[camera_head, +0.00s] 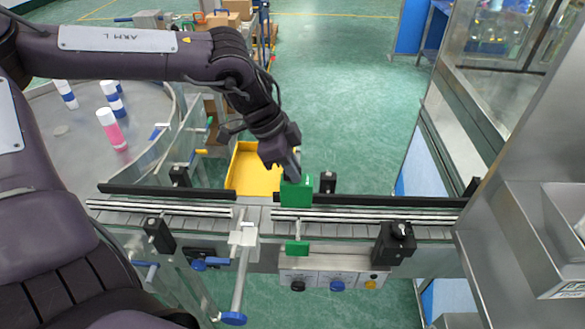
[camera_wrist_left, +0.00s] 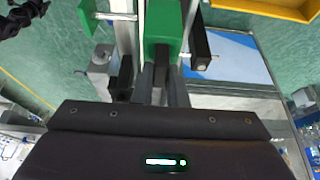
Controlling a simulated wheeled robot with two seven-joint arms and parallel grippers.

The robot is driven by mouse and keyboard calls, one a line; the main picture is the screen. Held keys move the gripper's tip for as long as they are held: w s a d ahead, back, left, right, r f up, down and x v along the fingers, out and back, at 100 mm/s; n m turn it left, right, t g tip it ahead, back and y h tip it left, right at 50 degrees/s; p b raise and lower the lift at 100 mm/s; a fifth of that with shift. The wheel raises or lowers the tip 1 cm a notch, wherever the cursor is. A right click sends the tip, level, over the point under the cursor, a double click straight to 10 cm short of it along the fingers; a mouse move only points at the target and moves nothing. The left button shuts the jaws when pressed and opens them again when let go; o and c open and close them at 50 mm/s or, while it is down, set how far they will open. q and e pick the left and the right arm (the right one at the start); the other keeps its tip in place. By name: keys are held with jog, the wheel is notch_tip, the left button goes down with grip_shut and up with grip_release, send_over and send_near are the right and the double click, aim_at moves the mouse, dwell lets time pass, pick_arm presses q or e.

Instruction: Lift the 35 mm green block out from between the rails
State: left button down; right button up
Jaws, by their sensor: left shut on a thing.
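The green block (camera_head: 296,195) stands upright at the conveyor, in front of the black back rail (camera_head: 400,201) and behind the pale front rail (camera_head: 380,216). I cannot tell whether its lower end is between the rails or just above them. My left gripper (camera_head: 290,174) reaches down from above and is shut on the block's top. In the left wrist view the green block (camera_wrist_left: 165,32) sits at the tips of the dark fingers (camera_wrist_left: 161,75). The fingers partly hide it. My right gripper is not in view.
A smaller green piece (camera_head: 297,247) sits on a rod in front of the conveyor. A yellow bin (camera_head: 254,170) stands behind it. A black knobbed clamp (camera_head: 396,242) is at the right. White-capped bottles (camera_head: 112,130) stand on a round table at the left.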

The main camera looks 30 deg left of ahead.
pick_arm(q)
jog(key=shift+r+p, duration=0.75)
jog(key=shift+r, duration=0.7)
jog(key=shift+f, duration=0.15)
